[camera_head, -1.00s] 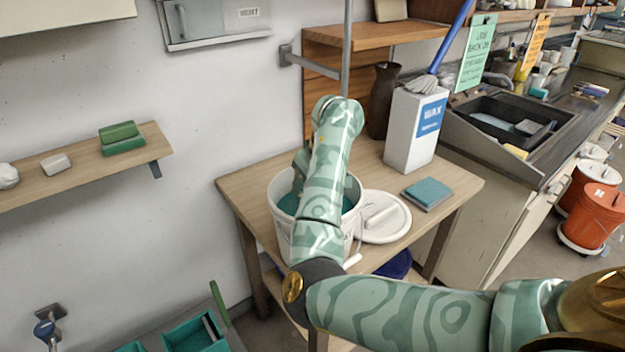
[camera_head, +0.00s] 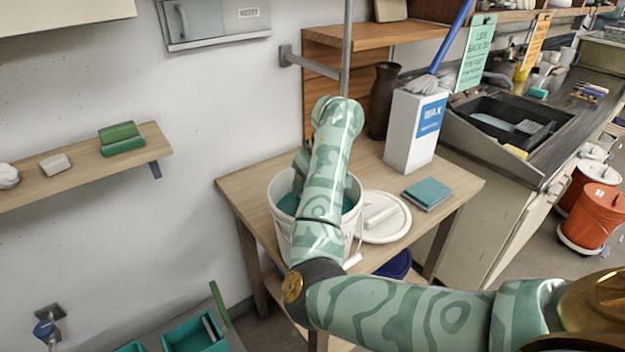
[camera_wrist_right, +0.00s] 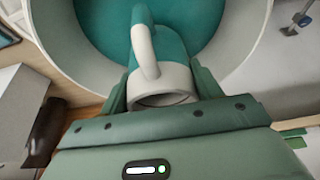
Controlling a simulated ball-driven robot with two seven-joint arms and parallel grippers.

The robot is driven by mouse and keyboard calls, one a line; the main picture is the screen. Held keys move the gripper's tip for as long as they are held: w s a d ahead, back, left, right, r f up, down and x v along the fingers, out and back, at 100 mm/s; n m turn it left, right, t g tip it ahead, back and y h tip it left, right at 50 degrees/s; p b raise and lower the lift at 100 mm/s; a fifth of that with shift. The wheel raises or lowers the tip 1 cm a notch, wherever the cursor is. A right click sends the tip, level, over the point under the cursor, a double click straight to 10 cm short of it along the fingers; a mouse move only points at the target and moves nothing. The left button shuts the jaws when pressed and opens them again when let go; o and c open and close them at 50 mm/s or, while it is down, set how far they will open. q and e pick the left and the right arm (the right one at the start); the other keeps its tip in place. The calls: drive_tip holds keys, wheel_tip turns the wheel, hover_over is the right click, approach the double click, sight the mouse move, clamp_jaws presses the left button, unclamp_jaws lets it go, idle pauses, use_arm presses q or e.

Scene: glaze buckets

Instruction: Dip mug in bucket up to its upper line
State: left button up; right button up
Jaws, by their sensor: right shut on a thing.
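A white bucket (camera_head: 281,232) of teal glaze (camera_head: 289,204) stands on the small wooden table. In the right wrist view, the bucket wall (camera_wrist_right: 60,50) curves around the glaze (camera_wrist_right: 212,25). My right gripper (camera_wrist_right: 162,90) is shut on the mug (camera_wrist_right: 165,76), with one finger on each side. The mug's mouth end is pale grey and points towards the wrist, with the handle on top. Its far end is in the glaze area and looks teal. The upper line cannot be made out. In the head view my right arm hides the mug. My left gripper is out of view.
A round white lid (camera_head: 388,226) lies right of the bucket, beside a teal-topped block (camera_head: 428,193). A white WAX box (camera_head: 408,140) and a dark vase (camera_head: 381,100) stand behind. A wall shelf (camera_head: 85,172) is at left.

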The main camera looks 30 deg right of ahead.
drive_tip(key=shift+r, duration=0.1)
wheel_tip(320, 180, up, 10)
drive_tip(key=p, duration=0.6)
drive_tip(key=shift+d, duration=0.1)
idle(0.4)
